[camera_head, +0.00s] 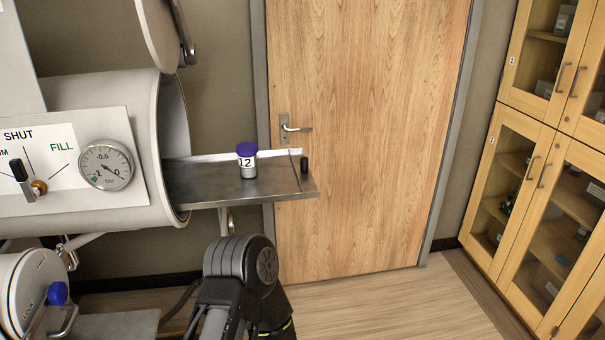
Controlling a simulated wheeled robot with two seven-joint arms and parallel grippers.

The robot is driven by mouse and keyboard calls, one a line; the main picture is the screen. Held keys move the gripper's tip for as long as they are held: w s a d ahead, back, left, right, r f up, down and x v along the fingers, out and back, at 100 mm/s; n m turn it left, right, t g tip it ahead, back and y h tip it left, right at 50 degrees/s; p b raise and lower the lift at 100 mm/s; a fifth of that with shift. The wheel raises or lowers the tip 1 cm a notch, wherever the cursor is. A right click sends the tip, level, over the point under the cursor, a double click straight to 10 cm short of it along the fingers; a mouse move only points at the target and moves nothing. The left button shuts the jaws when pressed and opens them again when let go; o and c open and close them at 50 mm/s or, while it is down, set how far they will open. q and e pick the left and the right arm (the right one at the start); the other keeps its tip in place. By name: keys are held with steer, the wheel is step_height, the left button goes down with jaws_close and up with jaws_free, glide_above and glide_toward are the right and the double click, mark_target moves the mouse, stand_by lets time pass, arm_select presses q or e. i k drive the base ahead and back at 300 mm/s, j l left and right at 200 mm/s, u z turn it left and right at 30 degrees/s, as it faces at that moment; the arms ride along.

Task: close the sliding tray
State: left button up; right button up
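The sliding tray (215,190) is a flat grey metal shelf. It sticks out to the right from the open mouth of a large horizontal cylinder chamber (172,120). No gripper fingertips can be made out in view.
A round chamber door (158,30) hangs open above the mouth. A gauge (106,165) and a SHUT/FILL valve handle (22,172) are on the chamber's side. A smaller port with a blue knob (58,293) is at lower left. Free floor lies at right, before wooden cabinets (520,180).

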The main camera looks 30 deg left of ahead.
mark_target(208, 180)
steer(key=i+l, duration=0.1)
steer(key=i, duration=0.5)
steer(key=i+l, duration=0.1)
steer(key=i, duration=0.5)
steer(key=i+u, duration=0.2)
steer(key=u, duration=1.55)
steer(key=l, duration=0.1)
